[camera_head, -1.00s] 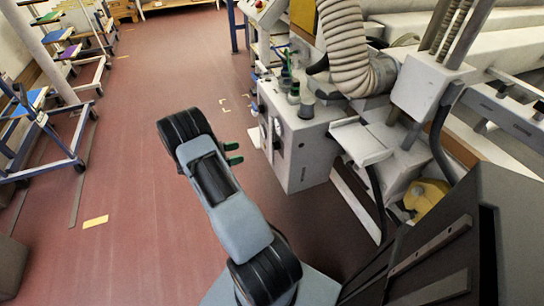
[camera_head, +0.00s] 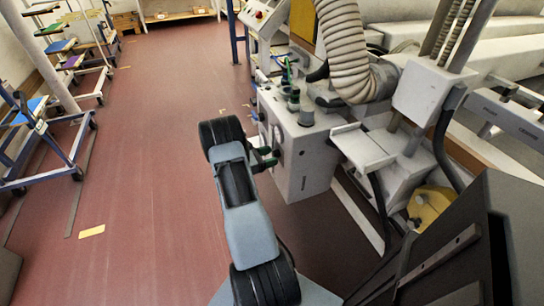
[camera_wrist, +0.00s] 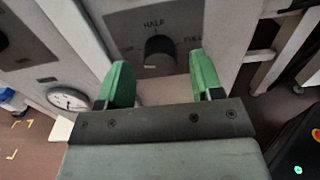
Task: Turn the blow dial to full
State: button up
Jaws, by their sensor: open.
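The blow dial (camera_wrist: 160,54) is a dark round knob on a grey panel in the wrist view. Its panel is marked HALF above the knob and FULL to the right; the left marking is hard to read. A light mark on the knob faces toward the lower left. My gripper (camera_wrist: 160,85) is open, with one green finger on each side below the dial, apart from it as far as I can tell. In the head view my gripper (camera_head: 266,157) is beside the front of the light grey machine box (camera_head: 306,170).
A round gauge (camera_wrist: 68,98) sits left of the dial. A ribbed hose (camera_head: 345,50) and bottle-like fittings stand above the box. A shelf (camera_head: 362,150) juts out to its right. Blue-framed carts (camera_head: 45,150) stand far left; the red floor between is clear.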

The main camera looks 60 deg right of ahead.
jog(key=shift+s+d, duration=0.4)
jog(key=shift+d, duration=0.15)
jog(key=c, duration=0.9)
